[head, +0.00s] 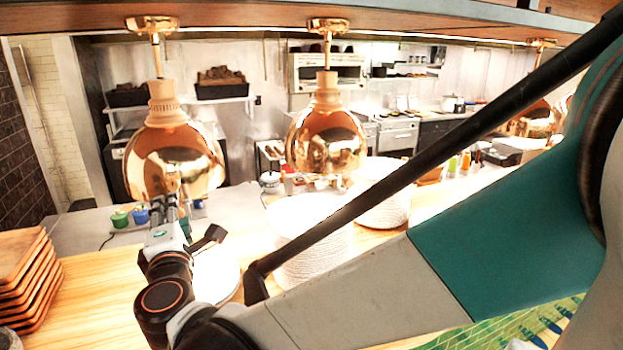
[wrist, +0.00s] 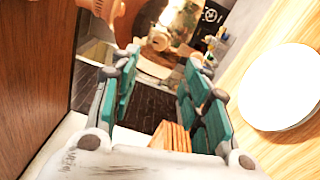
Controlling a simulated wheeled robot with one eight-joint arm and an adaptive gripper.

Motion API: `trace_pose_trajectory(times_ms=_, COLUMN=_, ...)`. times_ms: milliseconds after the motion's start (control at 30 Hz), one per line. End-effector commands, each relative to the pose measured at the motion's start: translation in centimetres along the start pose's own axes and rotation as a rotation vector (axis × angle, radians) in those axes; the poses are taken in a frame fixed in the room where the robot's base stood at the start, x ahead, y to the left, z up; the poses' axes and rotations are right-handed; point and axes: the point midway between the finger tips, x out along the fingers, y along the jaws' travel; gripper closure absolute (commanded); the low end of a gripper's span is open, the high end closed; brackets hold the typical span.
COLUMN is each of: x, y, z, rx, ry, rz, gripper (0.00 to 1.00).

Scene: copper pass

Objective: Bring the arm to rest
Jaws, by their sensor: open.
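My gripper (head: 172,212) is raised over the wooden counter in the head view, just below and in front of the left copper lamp. In the wrist view my gripper (wrist: 155,95) shows two teal-padded fingers spread wide apart, with nothing between them. My arm stretches across the head view from the right side to the gripper at left. The gripper's fingertips overlap the lamp in the head view; I cannot tell whether they touch it.
Copper lamps (head: 175,160) and (head: 326,135) hang above the counter (head: 95,290). A stack of wooden boards (head: 25,275) stands at left. White woven baskets (head: 310,240) stand behind my arm. A white plate (wrist: 283,87) lies on the counter. Small green and blue pots (head: 120,219) stand further back.

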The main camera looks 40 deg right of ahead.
Motion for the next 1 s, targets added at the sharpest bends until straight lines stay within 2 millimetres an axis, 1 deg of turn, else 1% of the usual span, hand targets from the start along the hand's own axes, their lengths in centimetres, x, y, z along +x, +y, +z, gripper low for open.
trace_pose_trajectory(times_ms=133, x=-0.1, y=0.0, z=0.1, rx=0.001, ry=0.000, rz=0.000, gripper=0.58)
trace_pose_trajectory(times_ms=200, x=-0.1, y=-0.4, z=0.4, rx=0.013, ry=-0.005, rz=-0.010, gripper=0.58)
trace_pose_trajectory(times_ms=267, x=-0.2, y=-1.2, z=1.0, rx=0.044, ry=-0.017, rz=-0.033, gripper=0.58)
trace_pose_trajectory(times_ms=333, x=-0.6, y=-2.9, z=2.4, rx=0.111, ry=-0.043, rz=-0.083, gripper=0.58)
trace_pose_trajectory(times_ms=367, x=-0.8, y=-3.8, z=3.1, rx=0.149, ry=-0.058, rz=-0.111, gripper=0.58)
trace_pose_trajectory(times_ms=467, x=-2.1, y=-7.8, z=5.6, rx=0.311, ry=-0.117, rz=-0.231, gripper=0.58)
trace_pose_trajectory(times_ms=500, x=-2.9, y=-9.6, z=6.6, rx=0.382, ry=-0.143, rz=-0.282, gripper=0.58)
trace_pose_trajectory(times_ms=567, x=-4.1, y=-12.1, z=7.7, rx=0.491, ry=-0.182, rz=-0.360, gripper=0.58)
trace_pose_trajectory(times_ms=600, x=-5.1, y=-13.8, z=8.3, rx=0.563, ry=-0.208, rz=-0.412, gripper=0.58)
trace_pose_trajectory(times_ms=667, x=-6.7, y=-16.2, z=8.9, rx=0.671, ry=-0.245, rz=-0.489, gripper=0.58)
trace_pose_trajectory(times_ms=700, x=-7.9, y=-17.8, z=9.2, rx=0.742, ry=-0.270, rz=-0.540, gripper=0.58)
trace_pose_trajectory(times_ms=767, x=-9.7, y=-20.1, z=9.3, rx=0.851, ry=-0.305, rz=-0.616, gripper=0.58)
trace_pose_trajectory(times_ms=800, x=-11.0, y=-21.5, z=9.3, rx=0.924, ry=-0.327, rz=-0.666, gripper=0.58)
trace_pose_trajectory(times_ms=900, x=-14.2, y=-24.5, z=8.6, rx=1.096, ry=-0.375, rz=-0.786, gripper=0.58)
trace_pose_trajectory(times_ms=1000, x=-16.9, y=-26.5, z=7.6, rx=1.242, ry=-0.409, rz=-0.888, gripper=0.58)
